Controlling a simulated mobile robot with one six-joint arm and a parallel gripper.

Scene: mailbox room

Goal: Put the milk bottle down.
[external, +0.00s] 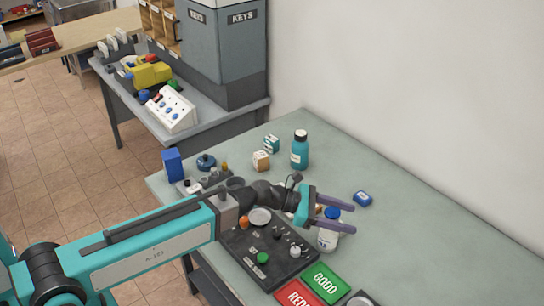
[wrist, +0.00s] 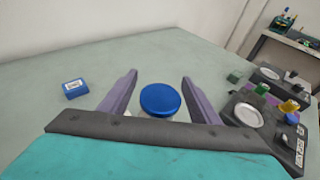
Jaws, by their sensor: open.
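The milk bottle (external: 327,238) is white with a blue cap and stands upright on the grey-green table (external: 410,240), at the right edge of the dark control panel. My gripper (external: 350,218) is open, with its two purple fingers on either side of the bottle near its cap. In the wrist view the blue cap (wrist: 160,99) shows between the open fingers, with a gap on each side. The bottle's body is mostly hidden there by the cap and my gripper. Whether a finger touches the bottle's body cannot be told.
A dark panel (external: 262,280) with knobs lies left of the bottle. Green GOOD (external: 325,282) and red plates lie in front. A small blue box (external: 362,199) lies right. A teal bottle (external: 300,152) and small boxes stand behind. The table's right side is clear.

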